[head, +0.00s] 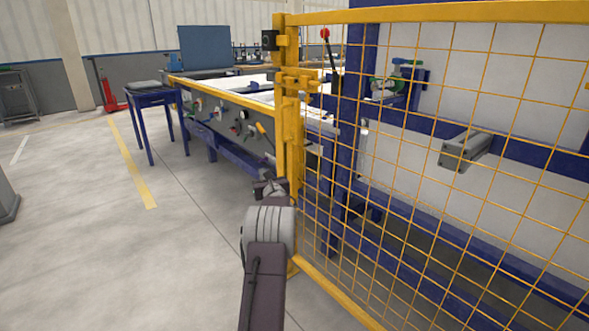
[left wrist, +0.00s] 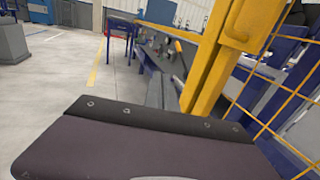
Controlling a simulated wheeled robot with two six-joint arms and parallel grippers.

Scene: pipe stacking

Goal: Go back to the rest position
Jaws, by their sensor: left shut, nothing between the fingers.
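My left arm rises from the bottom middle of the head view. My left gripper (head: 270,188) is at its far end, small and partly hidden by the grey wrist joint. It is shut and empty, close beside the yellow fence post (head: 290,120). In the left wrist view my own dark wrist housing fills the bottom, and the yellow post (left wrist: 212,60) stands just right of centre. I cannot tell whether the gripper touches the post. My right gripper is not in view.
Yellow mesh fence (head: 450,190) fills the right side, with a blue frame and a grey bar (head: 466,148) behind it. A workbench (head: 225,115) with knobs and a blue side table (head: 150,97) stand beyond. Open concrete floor (head: 90,240) lies to the left.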

